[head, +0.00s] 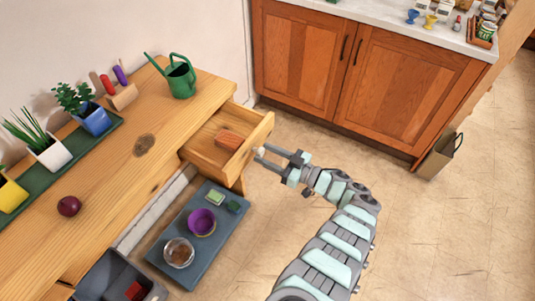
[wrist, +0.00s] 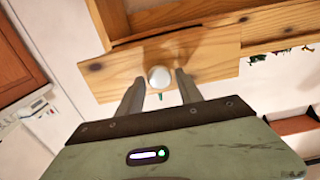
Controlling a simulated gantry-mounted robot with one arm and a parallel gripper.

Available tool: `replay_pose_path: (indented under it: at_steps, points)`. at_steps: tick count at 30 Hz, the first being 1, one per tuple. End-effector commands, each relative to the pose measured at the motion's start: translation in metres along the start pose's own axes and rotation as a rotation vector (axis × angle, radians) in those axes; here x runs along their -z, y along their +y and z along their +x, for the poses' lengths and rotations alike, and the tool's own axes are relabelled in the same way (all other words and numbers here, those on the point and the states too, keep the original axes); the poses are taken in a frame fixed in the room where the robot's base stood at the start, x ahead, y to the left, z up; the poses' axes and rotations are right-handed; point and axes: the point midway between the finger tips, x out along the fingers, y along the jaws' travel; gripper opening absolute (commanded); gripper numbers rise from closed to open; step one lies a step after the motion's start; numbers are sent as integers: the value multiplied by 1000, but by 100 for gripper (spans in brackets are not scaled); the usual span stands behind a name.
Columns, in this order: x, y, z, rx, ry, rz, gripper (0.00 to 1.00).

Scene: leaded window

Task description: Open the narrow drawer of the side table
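The narrow drawer (head: 222,143) of the wooden side table (head: 165,125) stands pulled out, showing its inside in the head view. A reddish-brown block-like thing (head: 229,139) lies in it. Its front (wrist: 210,55) carries a round white knob (wrist: 159,77), which also shows in the head view (head: 259,152). My gripper (head: 262,153) is at the drawer front, with its fingertips on either side of the knob. In the wrist view my gripper (wrist: 160,78) has its fingers apart, with a slim gap visible beside the knob; any contact is hard to make out.
A grey-blue tray (head: 165,238) with a purple bowl (head: 201,222) and a glass bowl (head: 179,252) lies below the table. A green watering can (head: 181,78) and potted plants stand on top. A wooden cabinet (head: 365,75) is behind. The floor to the right is mostly clear.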

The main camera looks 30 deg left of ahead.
Motion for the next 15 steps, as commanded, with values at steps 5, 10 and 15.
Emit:
replay_pose_path:
  at_steps: [5, 10, 15]
  points:
    - [0, 0, 0, 0, 0, 0, 53]
    - [0, 0, 0, 0, 0, 0, 53]
    - [0, 0, -13, -1, 1, 0, 53]
